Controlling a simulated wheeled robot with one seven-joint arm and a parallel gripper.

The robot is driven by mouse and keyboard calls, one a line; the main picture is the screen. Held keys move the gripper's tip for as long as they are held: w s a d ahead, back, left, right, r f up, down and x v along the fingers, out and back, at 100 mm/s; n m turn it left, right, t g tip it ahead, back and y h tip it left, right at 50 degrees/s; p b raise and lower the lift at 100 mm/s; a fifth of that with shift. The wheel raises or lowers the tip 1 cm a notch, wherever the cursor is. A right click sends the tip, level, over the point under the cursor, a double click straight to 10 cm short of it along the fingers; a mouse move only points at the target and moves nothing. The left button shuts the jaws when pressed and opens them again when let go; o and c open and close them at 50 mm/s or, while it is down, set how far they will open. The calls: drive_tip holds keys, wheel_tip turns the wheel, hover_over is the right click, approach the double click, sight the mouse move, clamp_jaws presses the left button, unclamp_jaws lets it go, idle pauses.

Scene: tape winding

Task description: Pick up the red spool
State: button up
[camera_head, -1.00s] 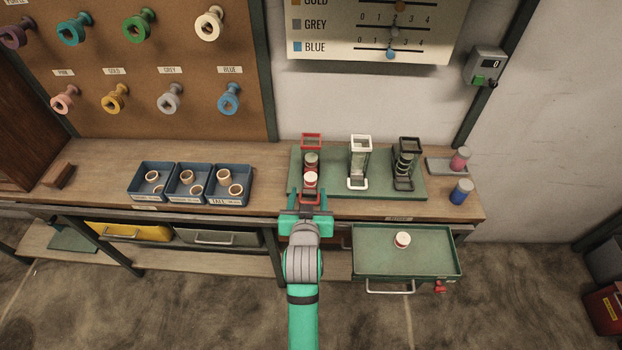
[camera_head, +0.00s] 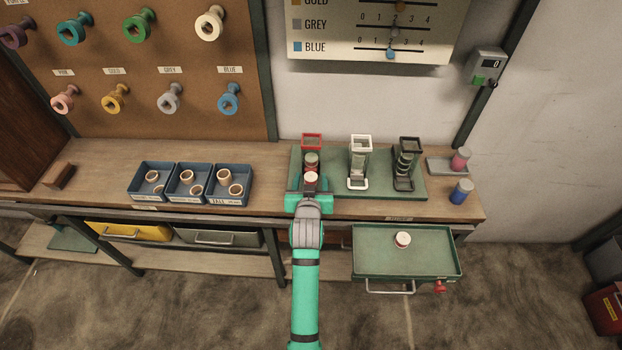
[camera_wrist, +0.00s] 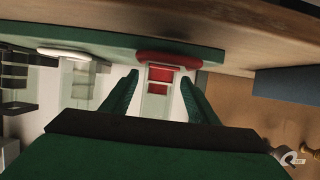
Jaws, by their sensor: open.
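A small spool with a pale top and red side (camera_head: 311,179) sits low at the front of the red-framed holder (camera_head: 311,139), below a grey-green piece. My gripper (camera_head: 307,196) is right in front of it, at the bench's front edge. In the wrist view my open fingers (camera_wrist: 160,82) point at the red holder, with red parts (camera_wrist: 160,75) showing between them. I cannot tell there which red part is the spool. Another pale-topped spool with some red on its side (camera_head: 402,239) lies in the open green drawer.
A white-framed holder (camera_head: 359,143) and a black-framed holder (camera_head: 408,144) stand to the right on the green mat (camera_head: 384,190). Blue bins (camera_head: 151,199) with rings are at left. The open drawer (camera_head: 430,265) juts out at lower right.

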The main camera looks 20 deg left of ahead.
drive_tip(key=shift+c, duration=0.6)
drive_tip(key=c, duration=1)
drive_tip(key=shift+r, duration=0.1)
